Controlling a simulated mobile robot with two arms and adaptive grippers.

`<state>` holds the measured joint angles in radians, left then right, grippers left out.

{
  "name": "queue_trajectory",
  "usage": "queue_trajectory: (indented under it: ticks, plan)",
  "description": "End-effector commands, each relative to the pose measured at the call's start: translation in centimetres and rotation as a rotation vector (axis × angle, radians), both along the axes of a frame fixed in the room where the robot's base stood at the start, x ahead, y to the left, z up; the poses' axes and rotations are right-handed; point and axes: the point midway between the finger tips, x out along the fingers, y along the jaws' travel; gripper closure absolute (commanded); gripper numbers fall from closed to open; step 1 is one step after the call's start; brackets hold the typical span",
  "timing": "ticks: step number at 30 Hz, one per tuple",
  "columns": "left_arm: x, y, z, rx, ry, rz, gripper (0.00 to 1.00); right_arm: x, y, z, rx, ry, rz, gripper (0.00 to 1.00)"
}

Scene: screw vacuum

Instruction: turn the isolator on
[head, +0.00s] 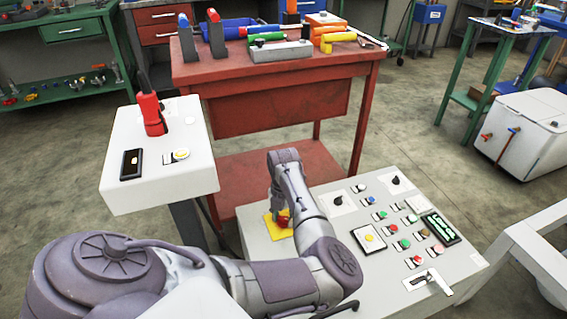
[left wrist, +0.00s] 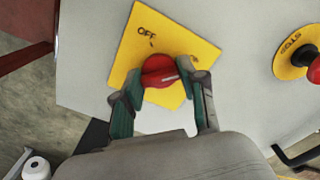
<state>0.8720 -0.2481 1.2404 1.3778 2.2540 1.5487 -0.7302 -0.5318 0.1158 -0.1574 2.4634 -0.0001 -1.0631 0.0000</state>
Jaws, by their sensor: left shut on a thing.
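The isolator is a red knob (left wrist: 160,71) on a yellow square plate (left wrist: 165,35) marked OFF, seen in the left wrist view. The knob's pale pointer line points right and slightly up, away from the OFF label. My left gripper (left wrist: 162,88) is shut on the red knob, with one finger on each side. In the head view the yellow plate (head: 272,229) and knob (head: 284,220) sit at the left of the grey control panel (head: 345,229), partly hidden by my left gripper (head: 279,214). My right gripper is not in view.
The panel holds several buttons, black knobs and a green display (head: 440,228). A red emergency stop (left wrist: 315,68) is right of the isolator in the wrist view. A white pedestal box (head: 158,185) with a red device (head: 152,113) stands left. A red workbench (head: 275,75) stands behind.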

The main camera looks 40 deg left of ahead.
Motion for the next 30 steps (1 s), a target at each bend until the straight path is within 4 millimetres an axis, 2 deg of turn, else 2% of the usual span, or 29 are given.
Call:
queue_trajectory:
  ticks: [5, 6, 10, 19, 22, 26, 30]
  plan:
    - [0.1, 0.0, 0.1, 0.002, -0.003, -0.002, 0.93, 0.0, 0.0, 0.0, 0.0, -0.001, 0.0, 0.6]
    - [0.1, 0.0, 0.1, 0.002, -0.003, -0.002, 0.55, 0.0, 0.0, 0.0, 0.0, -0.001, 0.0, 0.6]
    - [0.1, 0.0, 0.1, 0.002, -0.002, -0.001, 0.34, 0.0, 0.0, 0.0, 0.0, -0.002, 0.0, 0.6]
    - [0.0, 0.0, 0.1, 0.001, -0.001, 0.0, 0.33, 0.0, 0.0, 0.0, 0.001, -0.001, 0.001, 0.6]
    - [0.1, 0.0, 0.6, 0.001, -0.002, 0.0, 0.33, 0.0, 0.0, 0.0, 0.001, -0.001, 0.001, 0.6]
    - [0.1, 0.0, 2.6, 0.001, -0.004, 0.002, 0.33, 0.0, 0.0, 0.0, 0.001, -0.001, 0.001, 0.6]
    - [0.2, 0.0, 5.7, 0.002, -0.006, 0.002, 0.33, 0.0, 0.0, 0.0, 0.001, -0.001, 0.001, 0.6]
